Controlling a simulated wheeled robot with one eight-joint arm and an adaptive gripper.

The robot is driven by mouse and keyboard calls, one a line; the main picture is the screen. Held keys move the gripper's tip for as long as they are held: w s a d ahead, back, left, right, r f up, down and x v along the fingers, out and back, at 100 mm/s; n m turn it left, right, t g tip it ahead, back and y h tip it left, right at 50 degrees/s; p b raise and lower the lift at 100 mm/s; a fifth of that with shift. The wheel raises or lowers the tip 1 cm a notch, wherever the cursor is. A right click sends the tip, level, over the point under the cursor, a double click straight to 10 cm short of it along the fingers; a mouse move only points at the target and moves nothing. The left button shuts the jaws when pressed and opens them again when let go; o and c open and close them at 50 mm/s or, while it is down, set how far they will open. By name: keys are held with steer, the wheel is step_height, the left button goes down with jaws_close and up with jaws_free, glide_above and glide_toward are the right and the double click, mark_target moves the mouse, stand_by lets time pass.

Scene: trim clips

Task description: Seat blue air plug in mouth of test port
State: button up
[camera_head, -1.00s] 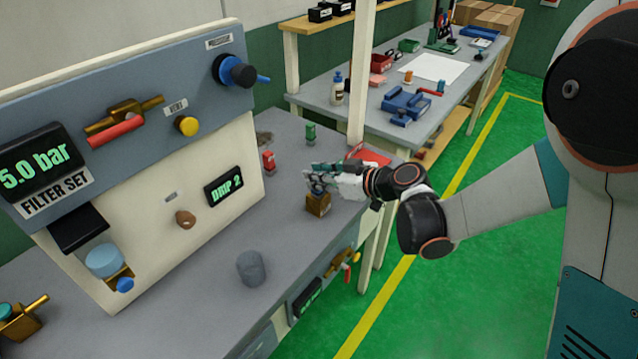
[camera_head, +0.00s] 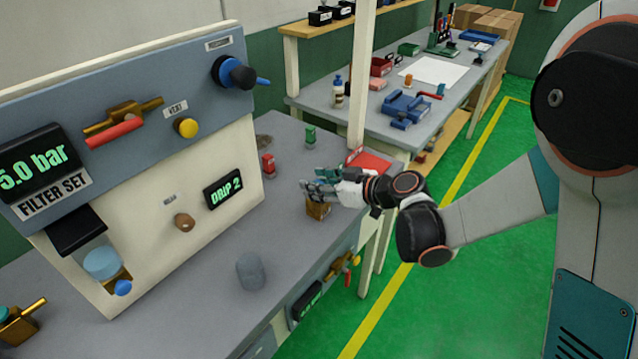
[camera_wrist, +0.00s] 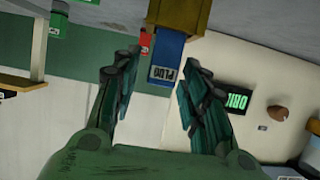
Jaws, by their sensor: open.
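The blue plug (camera_wrist: 168,52), with a white label reading PLUG, juts from a brass block (camera_wrist: 180,14) in the wrist view. The block also shows on the bench in the head view (camera_head: 317,210), just under my gripper (camera_head: 318,189). I take this block for the test port; how deep the plug sits in it cannot be seen. In the wrist view my gripper (camera_wrist: 158,88) is open. Its two fingers stand apart, either side of the plug's labelled end, with a visible gap and no contact seen. The plug is not clear in the head view.
The test panel with a DRIP 2 display (camera_head: 223,190) stands left of the gripper. A red piece (camera_head: 268,165) and a green piece (camera_head: 310,137) stand behind it. A grey cup (camera_head: 250,271) stands nearer on the bench (camera_head: 205,300). A red tray (camera_head: 371,163) lies behind my wrist.

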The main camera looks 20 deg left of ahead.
steer(key=p+v, duration=0.2)
steer(key=v, duration=1)
steer(key=shift+r+p, duration=0.2)
steer(key=shift+p, duration=0.15)
steer(key=s+d+r+m+h, duration=0.2)
steer(key=s+d+m+h, duration=0.2)
steer(key=s+d, duration=0.2)
steer(key=s+d+r+m+t+h, duration=0.1)
steer(key=s+d+r+m+h, duration=0.2)
steer(key=d, duration=0.8)
steer(key=s+d+r+m+h, duration=0.2)
steer(key=s+d+m+h, duration=0.3)
steer(key=s+d, duration=0.4)
steer(key=shift+s+d+r+m+t+h, duration=0.3)
steer(key=shift+s+m+t, duration=0.15)
steer(key=shift+m, duration=0.25)
steer(key=shift+a, duration=0.1)
